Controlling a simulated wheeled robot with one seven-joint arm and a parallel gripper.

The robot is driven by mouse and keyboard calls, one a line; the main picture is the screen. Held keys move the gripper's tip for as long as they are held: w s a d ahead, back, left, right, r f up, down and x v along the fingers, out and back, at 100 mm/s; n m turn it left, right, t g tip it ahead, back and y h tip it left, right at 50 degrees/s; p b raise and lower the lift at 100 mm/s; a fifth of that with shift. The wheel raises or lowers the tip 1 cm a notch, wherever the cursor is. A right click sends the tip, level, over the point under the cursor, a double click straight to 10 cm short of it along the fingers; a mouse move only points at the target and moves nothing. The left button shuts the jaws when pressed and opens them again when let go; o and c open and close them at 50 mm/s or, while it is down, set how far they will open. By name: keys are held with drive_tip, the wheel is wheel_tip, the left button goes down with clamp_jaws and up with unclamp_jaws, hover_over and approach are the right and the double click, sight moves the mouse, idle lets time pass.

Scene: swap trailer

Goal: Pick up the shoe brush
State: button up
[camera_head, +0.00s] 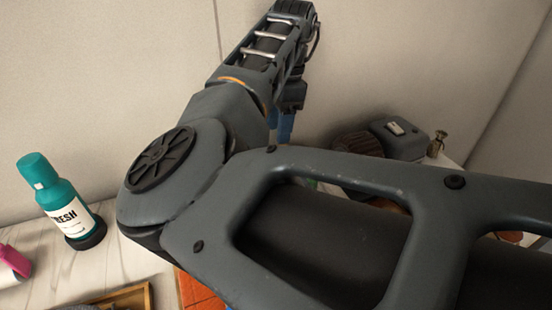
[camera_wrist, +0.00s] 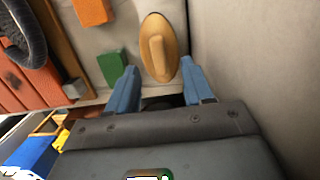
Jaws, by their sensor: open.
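An oval wooden piece with a raised grip along its middle, which looks like the shoe brush (camera_wrist: 158,30), lies on a pale surface in the wrist view. My gripper (camera_wrist: 159,68) is open, with its blue fingers on either side of the brush's near end. The fingers appear apart from it, and I cannot tell their height over it. In the head view the blue fingers (camera_head: 281,125) show only partly, pointing down behind my arm. I cannot make out the brush in the head view; my arm covers much of the middle.
A green block (camera_wrist: 112,67) lies left of the brush, near the left finger. An orange block (camera_wrist: 93,11) is farther off. A wall (camera_wrist: 255,60) stands close on the right. A teal bottle (camera_head: 63,205) and a grey device (camera_head: 402,139) appear in the head view.

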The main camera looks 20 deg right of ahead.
sight(277, 146)
drive_tip(key=shift+a+f, duration=0.15)
drive_tip(key=shift+f, duration=2.1)
clamp_jaws()
